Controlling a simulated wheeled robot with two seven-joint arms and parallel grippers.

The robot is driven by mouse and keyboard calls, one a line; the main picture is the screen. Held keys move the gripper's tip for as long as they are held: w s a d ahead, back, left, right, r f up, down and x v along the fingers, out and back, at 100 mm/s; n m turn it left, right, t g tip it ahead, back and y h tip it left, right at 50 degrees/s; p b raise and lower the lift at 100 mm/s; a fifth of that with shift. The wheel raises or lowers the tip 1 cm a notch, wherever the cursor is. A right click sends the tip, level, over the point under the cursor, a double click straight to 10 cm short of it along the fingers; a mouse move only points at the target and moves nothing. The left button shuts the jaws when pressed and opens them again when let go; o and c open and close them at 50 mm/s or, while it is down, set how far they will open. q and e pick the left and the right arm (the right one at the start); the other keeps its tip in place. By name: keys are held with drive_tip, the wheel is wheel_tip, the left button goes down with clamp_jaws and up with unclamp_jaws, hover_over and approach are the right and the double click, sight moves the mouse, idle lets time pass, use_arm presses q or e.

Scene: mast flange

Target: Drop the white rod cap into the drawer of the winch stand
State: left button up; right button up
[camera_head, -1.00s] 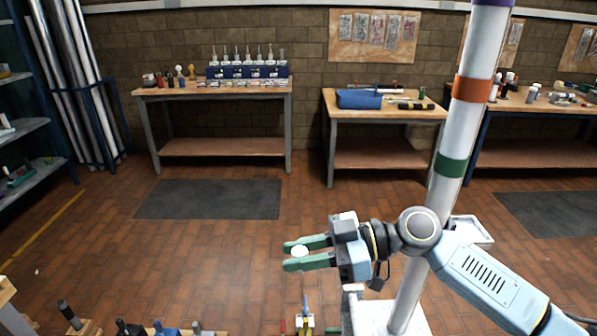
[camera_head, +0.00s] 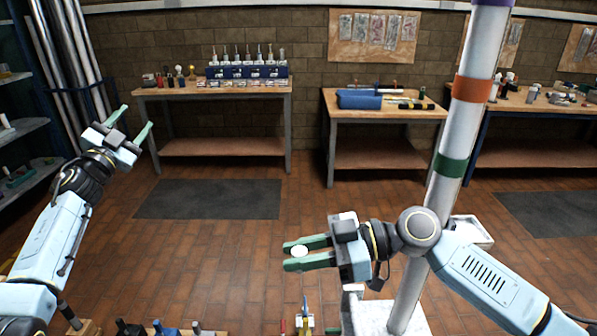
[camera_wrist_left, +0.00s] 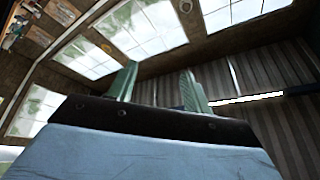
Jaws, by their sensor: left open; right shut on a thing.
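The white rod cap (camera_head: 299,251) is between the green fingers of my right gripper (camera_head: 305,252), which is shut on it. The right arm comes in from the right and holds the cap above the floor, left of the mast. My left gripper (camera_head: 138,122) is raised at the left, open and empty, far from the cap. Its two fingers also show in the left wrist view (camera_wrist_left: 160,85), spread apart with nothing between them. A white open tray-like part (camera_head: 470,232) shows behind the mast at the right; I cannot tell whether it is the winch stand's drawer.
The white mast (camera_head: 460,130) with orange and green bands rises from a white base (camera_head: 390,318) behind my right arm. Workbenches (camera_head: 212,92) (camera_head: 385,112) line the back wall. Tools (camera_head: 305,320) stand at the bottom edge. The middle floor is clear.

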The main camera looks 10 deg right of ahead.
use_arm(q)
drive_tip(key=s+d+r+m+g+h, duration=0.35)
drive_tip(key=d+m+g, duration=0.25)
drive_tip(key=d, duration=0.5)
drive_tip(key=s+d+r+m+g+h, duration=0.35)
drive_tip(key=d+m+g, duration=0.25)
drive_tip(key=d, duration=0.4)
drive_tip(key=s+d+r+m+g+h, duration=0.35)
drive_tip(key=s+d+m+g, duration=0.2)
drive_tip(key=d, duration=0.55)
drive_tip(key=s+d+f+m+g+y, duration=0.2)
drive_tip(key=s+d+m+g+y, duration=0.25)
drive_tip(key=s+d, duration=0.2)
drive_tip(key=m+y, duration=0.2)
drive_tip(key=y, duration=1.2)
approach(298, 250)
drive_tip(key=f, duration=0.5)
drive_tip(key=s+f, duration=0.1)
drive_tip(key=f, duration=0.2)
drive_tip(key=shift+a+f, duration=0.1)
drive_tip(key=shift+f, duration=0.1)
drive_tip(key=shift+c, duration=0.4)
